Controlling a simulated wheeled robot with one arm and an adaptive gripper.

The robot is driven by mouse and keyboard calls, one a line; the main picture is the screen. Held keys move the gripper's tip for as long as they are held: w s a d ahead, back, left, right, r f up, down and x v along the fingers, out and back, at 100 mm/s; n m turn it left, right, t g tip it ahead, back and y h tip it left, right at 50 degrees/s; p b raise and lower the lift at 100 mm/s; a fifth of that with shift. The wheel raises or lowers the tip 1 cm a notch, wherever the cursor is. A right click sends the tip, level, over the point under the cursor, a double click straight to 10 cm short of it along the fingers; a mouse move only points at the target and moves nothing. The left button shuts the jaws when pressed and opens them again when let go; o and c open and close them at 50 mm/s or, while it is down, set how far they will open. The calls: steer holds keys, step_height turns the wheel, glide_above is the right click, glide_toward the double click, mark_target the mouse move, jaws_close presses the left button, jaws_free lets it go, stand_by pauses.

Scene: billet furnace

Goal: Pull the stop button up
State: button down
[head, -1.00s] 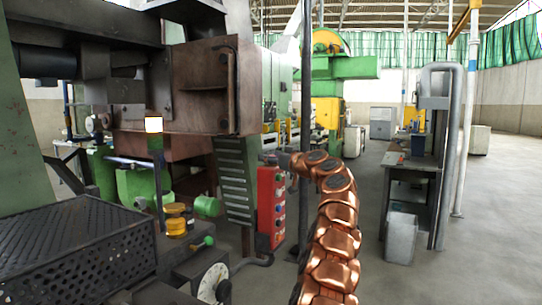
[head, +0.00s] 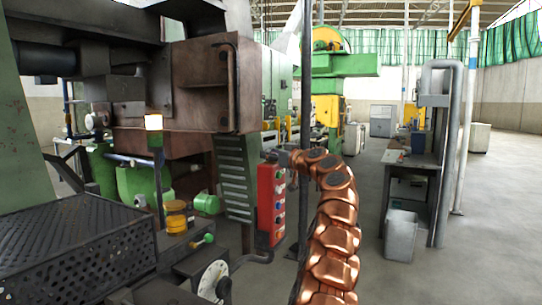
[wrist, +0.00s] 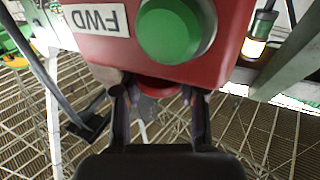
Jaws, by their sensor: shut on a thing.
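The red control box (head: 271,205) hangs by the green machine in the head view, with several buttons down its face. My gripper (head: 271,156) is at the top end of this box. The red stop button (wrist: 158,86) shows partly at the box's end, between the two fingers of my gripper (wrist: 160,92). The fingers are shut on it. Much of the button is hidden.
A lamp post (head: 154,140) and a perforated black cover (head: 75,245) stand at the left. A thin dark pole (head: 304,100) rises close behind my arm. A workbench (head: 410,165) stands at the right, with open floor (head: 490,240) beyond it.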

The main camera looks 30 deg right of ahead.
steer(key=shift+r, duration=0.1)
steer(key=shift+r+p, duration=0.3)
steer(key=shift+r, duration=0.35)
steer(key=c, duration=0.6)
jaws_free()
steer(key=shift+c, duration=0.2)
steer(key=shift+s, duration=0.1)
